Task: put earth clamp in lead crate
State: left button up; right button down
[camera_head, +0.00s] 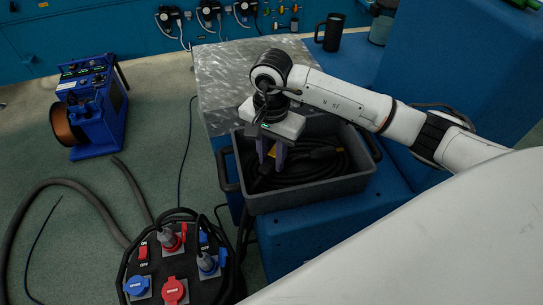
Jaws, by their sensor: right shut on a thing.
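The lead crate (318,195) is a grey open box with dark handles, standing on a blue bench. Coiled black cable (318,163) lies inside it. My right gripper (271,165) points down into the left part of the crate, its purple-grey fingers over the coil. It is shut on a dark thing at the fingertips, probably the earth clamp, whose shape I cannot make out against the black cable. I cannot tell whether that thing touches the cable. My left gripper is out of view.
A metal plate (222,75) lies behind the crate. A black mug (331,32) stands at the back. A blue wire feeder (90,105) is on the floor at left. A power distribution box (155,262) with red and blue sockets stands at front left.

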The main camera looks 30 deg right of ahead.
aim_at(271, 159)
jog(key=shift+f, duration=0.35)
jog(key=c, duration=1.4)
grip_release()
jog(key=shift+r, duration=0.1)
notch_tip(271, 159, up, 12)
jog(key=shift+b, duration=0.45)
